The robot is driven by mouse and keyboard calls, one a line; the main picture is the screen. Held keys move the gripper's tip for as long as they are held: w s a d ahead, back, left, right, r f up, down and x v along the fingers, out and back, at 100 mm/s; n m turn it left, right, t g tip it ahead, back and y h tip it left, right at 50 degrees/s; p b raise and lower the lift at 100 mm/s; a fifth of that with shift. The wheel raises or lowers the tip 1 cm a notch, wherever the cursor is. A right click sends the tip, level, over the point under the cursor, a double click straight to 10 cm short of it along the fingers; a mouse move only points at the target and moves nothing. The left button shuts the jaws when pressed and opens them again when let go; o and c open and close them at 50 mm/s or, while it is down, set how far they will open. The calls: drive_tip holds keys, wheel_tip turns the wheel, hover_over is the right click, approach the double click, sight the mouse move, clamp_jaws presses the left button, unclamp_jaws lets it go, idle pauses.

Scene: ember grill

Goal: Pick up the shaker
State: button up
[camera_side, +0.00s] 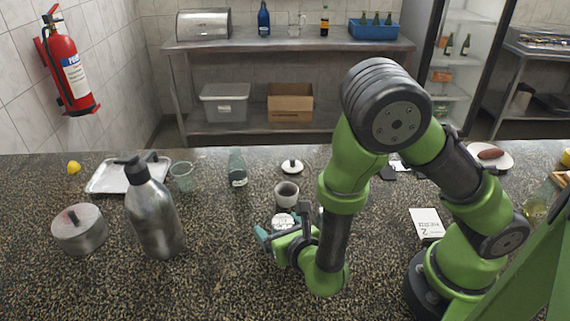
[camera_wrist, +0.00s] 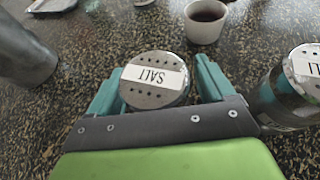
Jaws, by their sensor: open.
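A shaker (camera_wrist: 155,92) with a perforated metal top and a white label reading SALT stands between the two teal fingers of my gripper (camera_wrist: 158,84) in the wrist view. The fingers are open, one on each side of it, and I cannot tell whether they touch it. In the side view the shaker top (camera_side: 283,219) shows just beyond my gripper (camera_side: 274,232), which is low over the counter and hides its body. A second, similar shaker (camera_wrist: 292,88) with a partly cut-off label stands right of the right finger in the wrist view.
A cup of dark liquid (camera_side: 287,193) stands just behind the shaker. A metal bottle (camera_side: 153,215) and a lidded pot (camera_side: 80,232) stand at the left. A green bottle (camera_side: 237,168) and a glass (camera_side: 182,177) stand farther back. The counter's front middle is clear.

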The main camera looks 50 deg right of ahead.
drive_tip(key=shift+c, duration=0.2)
drive_tip(key=c, duration=0.8)
drive_tip(key=shift+c, duration=0.2)
drive_tip(key=shift+r, duration=0.1)
